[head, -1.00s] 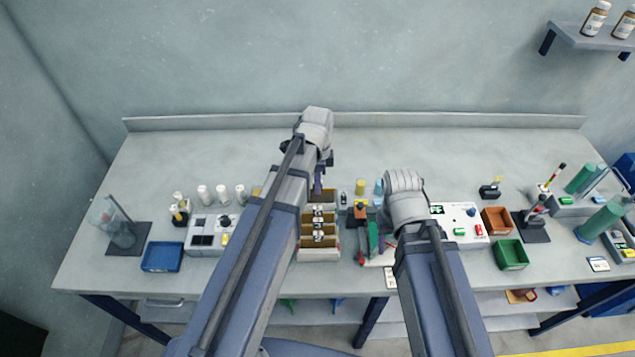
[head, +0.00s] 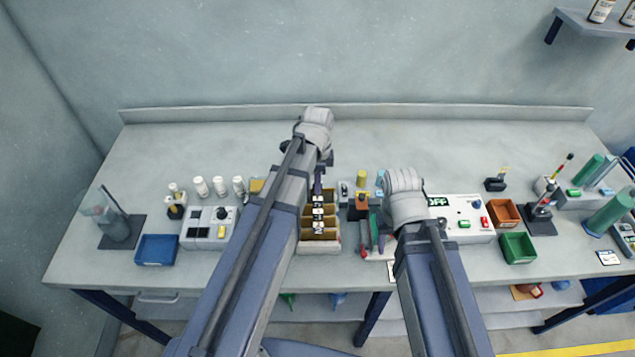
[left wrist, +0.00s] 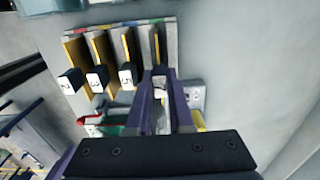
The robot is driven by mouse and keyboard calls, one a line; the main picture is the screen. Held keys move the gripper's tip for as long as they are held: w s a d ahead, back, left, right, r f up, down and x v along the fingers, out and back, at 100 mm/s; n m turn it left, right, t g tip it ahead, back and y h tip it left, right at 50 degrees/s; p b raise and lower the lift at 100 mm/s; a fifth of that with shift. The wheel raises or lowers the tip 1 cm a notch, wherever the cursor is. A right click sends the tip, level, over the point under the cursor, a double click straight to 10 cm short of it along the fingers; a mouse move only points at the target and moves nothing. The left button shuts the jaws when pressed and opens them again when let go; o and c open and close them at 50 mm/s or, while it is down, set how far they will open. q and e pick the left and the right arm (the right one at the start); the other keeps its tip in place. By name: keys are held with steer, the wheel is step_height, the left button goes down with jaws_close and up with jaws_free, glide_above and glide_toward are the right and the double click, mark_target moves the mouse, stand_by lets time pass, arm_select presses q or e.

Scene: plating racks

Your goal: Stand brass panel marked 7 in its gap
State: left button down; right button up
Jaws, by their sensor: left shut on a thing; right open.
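A pale rack (head: 320,248) with brass panels stands in the middle of the bench. In the left wrist view the rack (left wrist: 84,34) holds brass panels with black tabs marked 2 (left wrist: 67,86), 3 (left wrist: 96,80) and 5 (left wrist: 127,75), side by side. My left gripper (head: 318,182) is over the rack's back end. In the left wrist view its fingers (left wrist: 161,80) are shut on a brass panel (left wrist: 157,44) beside panel 5; its mark is largely hidden between the fingers. My right gripper (head: 398,212) is open to the right of the rack, its fingers mostly hidden by its wrist.
A red and green tool (head: 374,232) lies just right of the rack. White control boxes (head: 205,228) flank it on both sides, with a blue tray (head: 157,250) at left and orange (head: 504,212) and green (head: 517,247) bins at right. The back of the bench is clear.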

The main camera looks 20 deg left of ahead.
arm_select(q)
steer(key=shift+f+b, duration=0.75)
steer(key=shift+f, duration=0.15)
steer(key=c, duration=0.7)
jaws_free()
steer(key=shift+c, duration=0.2)
step_height(320, 180, up, 8)
steer(key=p, duration=0.8)
steer(key=shift+f, duration=0.1)
